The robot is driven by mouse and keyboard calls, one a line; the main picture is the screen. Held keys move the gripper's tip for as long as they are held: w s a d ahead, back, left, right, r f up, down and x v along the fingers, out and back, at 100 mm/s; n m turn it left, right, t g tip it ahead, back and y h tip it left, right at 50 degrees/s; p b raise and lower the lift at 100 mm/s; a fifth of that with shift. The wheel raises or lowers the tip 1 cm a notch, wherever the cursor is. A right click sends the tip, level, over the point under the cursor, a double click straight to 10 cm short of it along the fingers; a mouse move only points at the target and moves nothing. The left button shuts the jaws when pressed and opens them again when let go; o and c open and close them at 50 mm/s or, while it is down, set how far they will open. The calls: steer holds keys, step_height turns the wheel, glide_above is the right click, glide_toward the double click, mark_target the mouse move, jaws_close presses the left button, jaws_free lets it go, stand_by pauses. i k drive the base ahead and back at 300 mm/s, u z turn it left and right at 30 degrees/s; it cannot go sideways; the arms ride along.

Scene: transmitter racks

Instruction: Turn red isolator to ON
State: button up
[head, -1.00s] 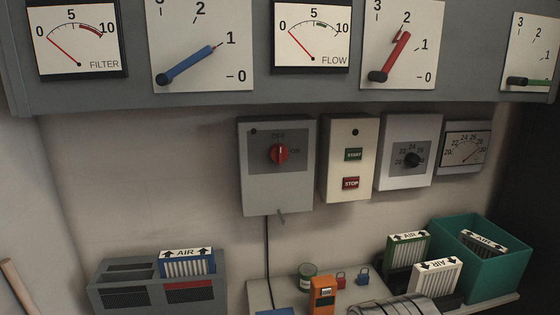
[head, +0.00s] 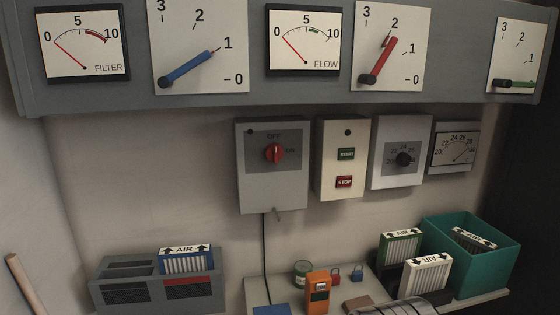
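The red isolator (head: 274,153) is a red rotary knob on a grey wall box (head: 258,195). OFF is printed above the knob and ON to its right. The knob's pale mark stands upright, towards OFF. A small lever sticks out under the box, and a dark cable hangs below it. My gripper is not in view, and nothing touches the knob.
A START/STOP box (head: 335,185), a dial box (head: 402,172) and a small gauge (head: 454,148) are right of the isolator. A gauge panel (head: 300,92) overhangs above. Below, a bench (head: 262,289) carries padlocks, an orange meter (head: 318,292) and a teal bin (head: 487,266).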

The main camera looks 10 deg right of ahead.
mark_target(274, 152)
steer(key=k, duration=1.2)
steer(key=u, duration=0.55)
steer(key=i, duration=0.85)
steer(key=u, duration=0.65)
steer(key=i, duration=0.85)
steer(key=z, duration=0.15)
